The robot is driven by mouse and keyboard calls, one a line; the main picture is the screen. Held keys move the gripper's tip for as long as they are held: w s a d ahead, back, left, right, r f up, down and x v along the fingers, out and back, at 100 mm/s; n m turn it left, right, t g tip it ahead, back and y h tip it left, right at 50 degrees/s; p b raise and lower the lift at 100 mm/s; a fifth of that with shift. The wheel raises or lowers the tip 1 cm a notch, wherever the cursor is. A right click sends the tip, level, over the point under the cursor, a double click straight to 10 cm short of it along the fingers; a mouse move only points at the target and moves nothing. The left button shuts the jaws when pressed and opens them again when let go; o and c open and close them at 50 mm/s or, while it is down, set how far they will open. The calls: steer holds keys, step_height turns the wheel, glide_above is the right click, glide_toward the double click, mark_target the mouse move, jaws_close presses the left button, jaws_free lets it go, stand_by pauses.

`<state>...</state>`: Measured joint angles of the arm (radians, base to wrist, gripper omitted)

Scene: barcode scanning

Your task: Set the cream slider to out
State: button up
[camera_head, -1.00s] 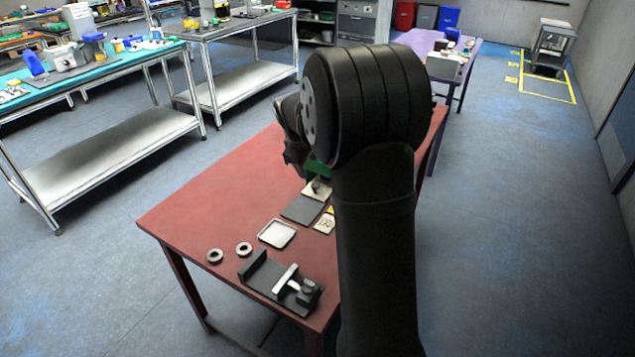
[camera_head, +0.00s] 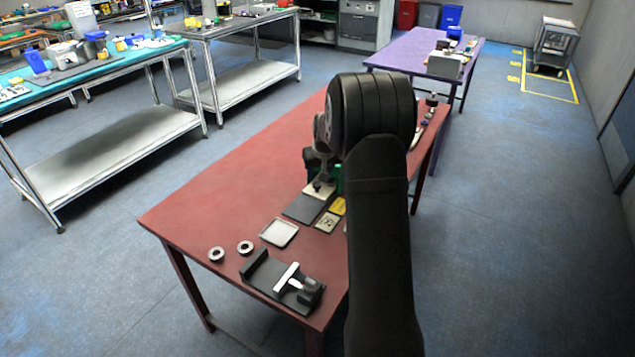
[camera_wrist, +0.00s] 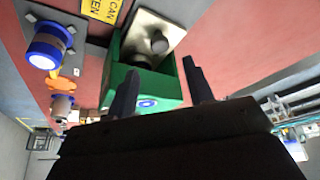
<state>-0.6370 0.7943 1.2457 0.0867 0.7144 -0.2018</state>
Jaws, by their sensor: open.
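A cream plate with a grey round knob (camera_wrist: 158,42) shows at the top of the wrist view, and it is the likely cream slider. In the head view this plate (camera_head: 319,190) lies on the red table, with my gripper close behind and above it. In the wrist view my gripper (camera_wrist: 160,82) is open and empty, one finger on each side. A green open-topped box (camera_wrist: 112,76) lies beyond and between the fingers, beside the cream plate. The knob appears apart from the fingers. I cannot tell the slider's setting.
A dark grey plate (camera_head: 304,209), a yellow label (camera_head: 338,205), a white tray (camera_head: 279,233), two rings and a black clamp fixture (camera_head: 268,278) lie nearer. In the wrist view a blue-ringed knob (camera_wrist: 50,45) stands left. The red table's left part (camera_head: 215,200) is clear.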

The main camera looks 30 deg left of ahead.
mark_target(317, 184)
steer(key=x, duration=0.7)
steer(key=shift+f, duration=0.15)
jaws_close()
